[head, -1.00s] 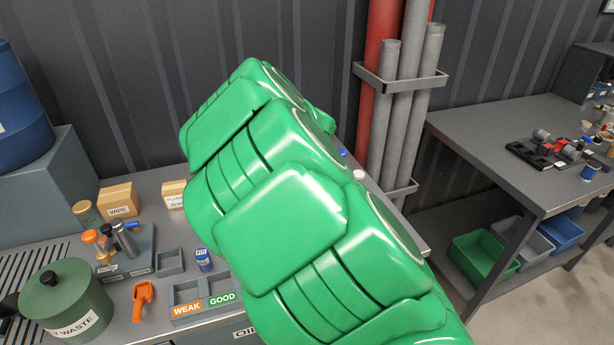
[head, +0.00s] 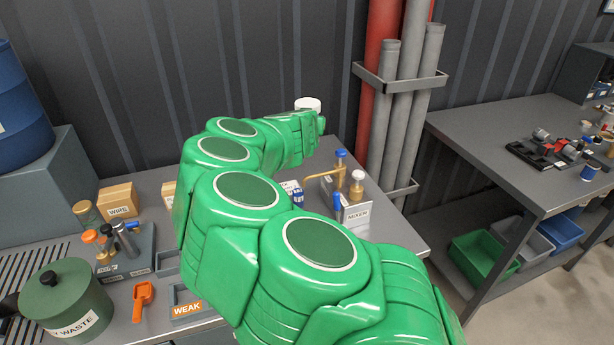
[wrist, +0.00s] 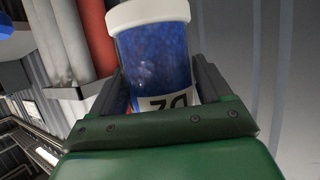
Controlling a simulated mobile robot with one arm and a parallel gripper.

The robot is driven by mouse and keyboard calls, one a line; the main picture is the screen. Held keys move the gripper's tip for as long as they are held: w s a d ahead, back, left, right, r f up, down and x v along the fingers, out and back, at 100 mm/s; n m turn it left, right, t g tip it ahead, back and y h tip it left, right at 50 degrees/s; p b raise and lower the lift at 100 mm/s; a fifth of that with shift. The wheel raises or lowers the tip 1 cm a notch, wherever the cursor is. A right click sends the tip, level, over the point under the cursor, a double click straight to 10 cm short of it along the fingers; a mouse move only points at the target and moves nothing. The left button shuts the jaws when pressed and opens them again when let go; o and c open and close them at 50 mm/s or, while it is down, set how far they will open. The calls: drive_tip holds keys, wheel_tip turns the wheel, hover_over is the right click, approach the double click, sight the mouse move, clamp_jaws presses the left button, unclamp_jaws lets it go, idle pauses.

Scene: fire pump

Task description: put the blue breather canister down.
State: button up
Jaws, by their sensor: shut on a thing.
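The blue breather canister (wrist: 152,55) is between the fingers of my gripper (wrist: 158,82) in the wrist view. It has a white lid and a white label marked with dark characters, and it looks blue and grainy inside. In the head view only its white lid (head: 308,104) clearly shows, at the far end of my green arm, raised in front of the dark wall above the back of the bench. My gripper is shut on the canister; its fingers are mostly hidden by the arm in the head view.
Brass taps on the mixer (head: 355,212) stand at the bench's right end. A red pipe and grey pipes (head: 388,110) rise behind. A tray marked WEAK (head: 187,309), an orange scoop (head: 141,297), a green waste pot (head: 66,300) and a WIRE box (head: 119,200) occupy the left side.

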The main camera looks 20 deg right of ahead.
sight(314, 101)
drive_tip(key=shift+w+d+r+m+g+h, duration=0.25)
drive_tip(key=shift+w+d+m+g+h, duration=0.15)
drive_tip(key=shift+d+m+h, duration=0.25)
drive_tip(key=shift+w+d+r+m+g+h, duration=0.2)
drive_tip(key=shift+w+d+m+g+h, duration=0.15)
drive_tip(key=shift+d+m+h, duration=0.25)
drive_tip(key=w+r+m+g+h, duration=0.2)
drive_tip(key=m+g, duration=0.1)
drive_tip(key=w+d+r+m+g+h, duration=0.1)
drive_tip(key=m+h, duration=0.1)
drive_tip(key=shift+d+r+g, duration=0.1)
drive_tip(key=shift+r+g, duration=0.15)
drive_tip(key=shift+w+a+r+m+g+h, duration=0.25)
drive_tip(key=shift+a+r+m+g+h, duration=0.2)
drive_tip(key=shift+a+r+m+g, duration=0.65)
drive_tip(key=shift+m+g, duration=0.25)
drive_tip(key=shift+g, duration=0.05)
wheel_tip(314, 101, down, 24)
drive_tip(key=shift+r, duration=0.15)
